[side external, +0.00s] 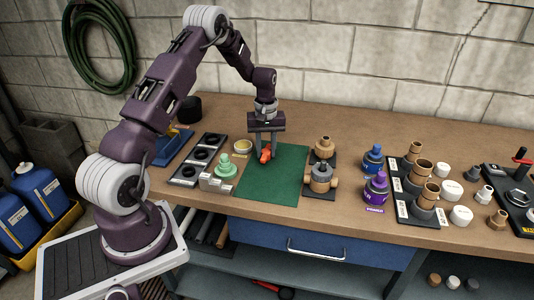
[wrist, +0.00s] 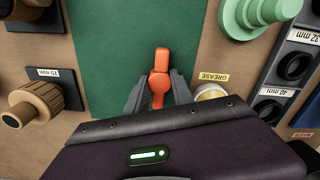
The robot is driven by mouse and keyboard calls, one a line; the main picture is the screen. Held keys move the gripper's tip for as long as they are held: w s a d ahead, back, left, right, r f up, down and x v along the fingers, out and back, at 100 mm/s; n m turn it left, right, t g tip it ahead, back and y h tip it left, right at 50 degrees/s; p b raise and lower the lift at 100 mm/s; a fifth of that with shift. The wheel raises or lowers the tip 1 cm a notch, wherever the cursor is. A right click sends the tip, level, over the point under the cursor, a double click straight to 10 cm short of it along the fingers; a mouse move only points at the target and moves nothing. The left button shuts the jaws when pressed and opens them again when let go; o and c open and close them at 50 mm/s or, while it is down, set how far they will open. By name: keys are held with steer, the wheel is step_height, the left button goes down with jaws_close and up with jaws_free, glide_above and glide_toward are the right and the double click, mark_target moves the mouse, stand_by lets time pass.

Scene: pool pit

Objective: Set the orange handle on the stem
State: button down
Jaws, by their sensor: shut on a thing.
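The orange handle (side external: 265,155) is at the left part of the green mat, between the fingers of my gripper (side external: 264,151). In the wrist view the handle (wrist: 161,62) points away from me, and both grey fingers of my gripper (wrist: 158,92) are closed on it. I cannot tell whether it touches the mat. A tan and grey valve body (side external: 321,178) stands just right of the mat, with a similar one (side external: 324,148) behind it. A tan fitting (wrist: 35,103) by a 25 mm label shows in the wrist view. I cannot make out the stem clearly.
The green mat (side external: 270,190) is otherwise clear. Left of it are a green stepped piece (side external: 226,168), a yellow-rimmed grease tin (side external: 243,146) and a black-holed rack (side external: 198,160). Blue (side external: 373,158) and purple (side external: 376,190) bottles and tan pipe fittings (side external: 413,171) stand right.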

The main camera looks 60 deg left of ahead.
mark_target(267, 151)
step_height(267, 151, up, 9)
steer(key=shift+w+d+r, duration=0.1)
steer(key=shift+d+r, duration=0.05)
steer(key=shift+r, duration=0.05)
steer(key=w+d+r+m, duration=0.2)
steer(key=d, duration=0.4)
steer(key=w+d+r+m, duration=0.1)
steer(key=d+r+m, duration=0.1)
steer(key=d, duration=0.5)
steer(key=w+d+r+m, duration=0.2)
steer(key=d, duration=0.4)
steer(key=shift+w+d, duration=0.25)
steer(key=shift+w, duration=0.05)
steer(key=shift+f, duration=2.35)
steer(key=shift+d+f, duration=0.1)
steer(key=shift+f, duration=0.05)
steer(key=shift+f, duration=0.75)
steer(key=shift+f, duration=0.2)
steer(key=shift+f, duration=0.65)
